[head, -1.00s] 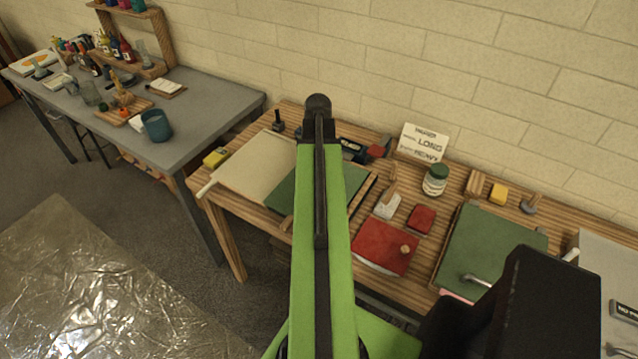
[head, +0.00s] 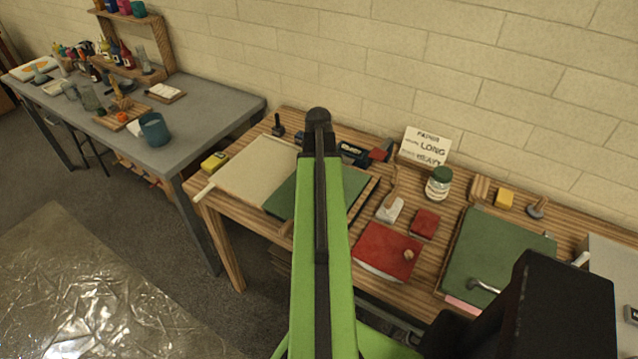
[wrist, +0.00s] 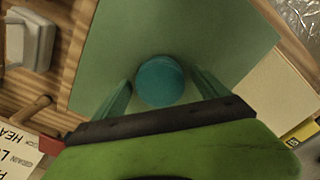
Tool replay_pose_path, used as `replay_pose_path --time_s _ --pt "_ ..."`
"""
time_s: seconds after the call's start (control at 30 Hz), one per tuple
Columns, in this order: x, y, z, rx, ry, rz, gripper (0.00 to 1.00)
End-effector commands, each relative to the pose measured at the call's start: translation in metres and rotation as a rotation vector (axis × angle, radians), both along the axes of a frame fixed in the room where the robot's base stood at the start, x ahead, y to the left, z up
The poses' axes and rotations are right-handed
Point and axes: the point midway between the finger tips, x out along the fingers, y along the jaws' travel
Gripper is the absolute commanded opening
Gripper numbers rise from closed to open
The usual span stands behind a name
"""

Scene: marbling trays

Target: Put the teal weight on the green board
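The teal weight (wrist: 160,82) is a round teal disc seen from above in the wrist view. It lies against the green board (wrist: 190,28), away from the board's edges. My gripper (wrist: 162,78) has one finger on each side of the weight, with narrow gaps showing between the fingers and the disc. In the head view, the green board (head: 283,200) lies on the wooden table beside a cream sheet, and my arm covers its middle. The weight and my fingertips are hidden behind my arm there.
On the wooden table, a cream sheet (head: 250,170) lies left of the board. A white-headed tool (head: 389,210), a red book (head: 387,251), a jar (head: 438,184) and a sign (head: 425,146) stand to the right. A second green panel (head: 495,255) lies farther right.

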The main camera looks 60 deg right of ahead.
Motion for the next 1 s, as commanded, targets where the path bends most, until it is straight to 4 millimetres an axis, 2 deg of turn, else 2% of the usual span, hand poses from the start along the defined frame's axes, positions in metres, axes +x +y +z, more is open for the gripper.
replay_pose_path --time_s 0.3,0.47,0.67,0.9,1.0 --pt "0.000 0.000 0.001 0.000 0.000 -0.001 0.86" --pt "0.000 0.000 0.014 0.000 0.000 -0.001 0.86" --pt "-0.001 0.000 0.050 0.000 0.000 -0.001 0.86" --pt "-0.001 -0.001 0.104 0.000 0.000 -0.001 0.86" --pt "-0.001 -0.001 0.119 0.000 0.000 -0.002 0.86"
